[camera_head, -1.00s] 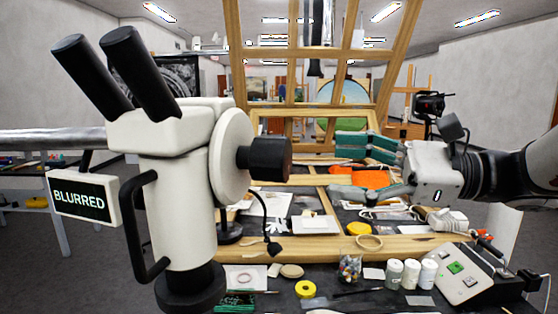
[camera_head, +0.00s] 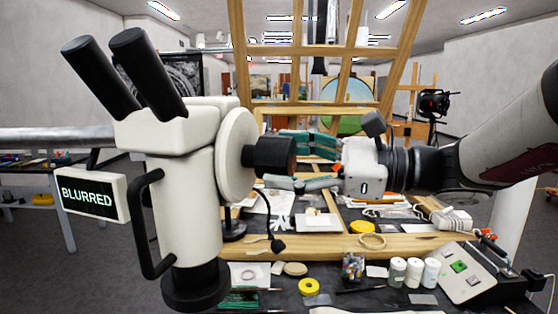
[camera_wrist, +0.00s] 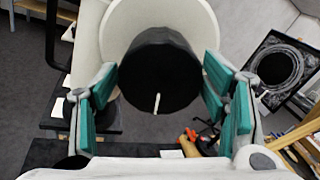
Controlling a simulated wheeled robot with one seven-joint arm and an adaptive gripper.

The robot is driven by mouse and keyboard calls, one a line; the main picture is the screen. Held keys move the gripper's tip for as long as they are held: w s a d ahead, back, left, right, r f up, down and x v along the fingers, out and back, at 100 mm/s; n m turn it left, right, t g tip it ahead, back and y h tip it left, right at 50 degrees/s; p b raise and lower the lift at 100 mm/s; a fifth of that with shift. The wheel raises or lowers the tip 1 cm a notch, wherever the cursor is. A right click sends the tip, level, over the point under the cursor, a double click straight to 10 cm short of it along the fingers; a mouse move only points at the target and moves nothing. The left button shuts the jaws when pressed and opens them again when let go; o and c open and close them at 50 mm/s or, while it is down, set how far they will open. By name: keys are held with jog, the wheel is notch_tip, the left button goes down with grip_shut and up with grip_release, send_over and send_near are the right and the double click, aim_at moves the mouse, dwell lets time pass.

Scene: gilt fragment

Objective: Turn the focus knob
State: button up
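The focus knob (camera_head: 270,155) is a black cylinder on the round white disc at the right side of the white microscope (camera_head: 185,200). In the wrist view the knob (camera_wrist: 160,75) shows end-on with a white mark line on its face. My gripper (camera_head: 290,163) has its teal-padded fingers at the knob's right end, one above and one below in the head view. A sign (camera_head: 88,193) on the microscope reads "BLURRED".
White jars (camera_head: 414,272), a yellow tape roll (camera_head: 309,287) and a white control box (camera_head: 462,270) lie on the bench below my arm. A black cable hangs beneath the knob.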

jog(key=c, duration=0.7)
jog(key=shift+o, duration=0.3)
jog(key=shift+s+r+m+p, duration=0.1)
jog(key=shift+m+p, duration=0.2)
jog(key=shift+p, duration=0.3)
jog(key=shift+s+m+p, duration=0.1)
jog(key=shift+m+p, duration=0.4)
jog(key=shift+p, duration=0.4)
jog(key=shift+s+m+p, duration=0.1)
jog(key=shift+m+p, duration=0.5)
jog(key=shift+p, duration=0.5)
jog(key=shift+m+p, duration=0.9)
jog(key=shift+p, duration=0.3)
jog(key=shift+m+p, duration=0.6)
jog(key=shift+p, duration=0.05)
jog(key=shift+w, duration=0.2)
